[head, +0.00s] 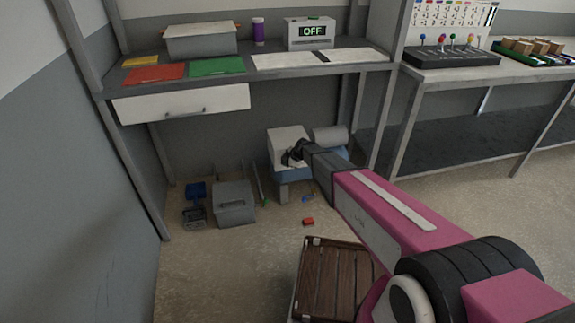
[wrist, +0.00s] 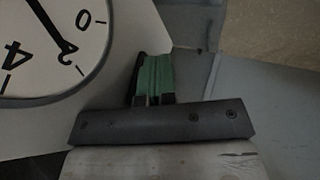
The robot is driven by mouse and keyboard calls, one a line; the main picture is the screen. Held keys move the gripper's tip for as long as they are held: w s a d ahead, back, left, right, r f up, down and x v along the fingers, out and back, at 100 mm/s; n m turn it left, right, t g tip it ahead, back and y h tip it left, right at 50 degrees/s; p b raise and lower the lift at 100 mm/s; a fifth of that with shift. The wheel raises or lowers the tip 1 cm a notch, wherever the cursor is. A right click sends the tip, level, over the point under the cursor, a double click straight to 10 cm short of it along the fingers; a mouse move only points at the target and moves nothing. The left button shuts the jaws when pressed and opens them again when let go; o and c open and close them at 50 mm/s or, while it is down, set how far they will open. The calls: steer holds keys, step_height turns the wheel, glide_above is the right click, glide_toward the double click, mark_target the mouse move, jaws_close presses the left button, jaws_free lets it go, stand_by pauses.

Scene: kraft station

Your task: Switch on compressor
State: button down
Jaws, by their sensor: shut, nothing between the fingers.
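The compressor appears to be the low unit under the bench, with a white box (head: 287,138), a grey cylinder (head: 330,135) and a blue base (head: 292,174). My gripper (head: 291,155) is at the front of its white box; my arm hides part of the unit. In the wrist view a large white gauge (wrist: 30,75) with a black needle fills the upper left, its numbers upside down. My gripper's green-padded fingers (wrist: 152,78) are together, just right of the gauge, with nothing between them. I cannot tell whether they touch the unit. No switch is clearly visible.
A white device (head: 309,34) on the bench reads OFF. A brown wooden crate (head: 335,275) is in front, near my arm. Small coloured pieces lie on the floor between.

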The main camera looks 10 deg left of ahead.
steer(key=shift+r, duration=0.2)
steer(key=shift+r, duration=0.65)
steer(key=shift+s, duration=0.1)
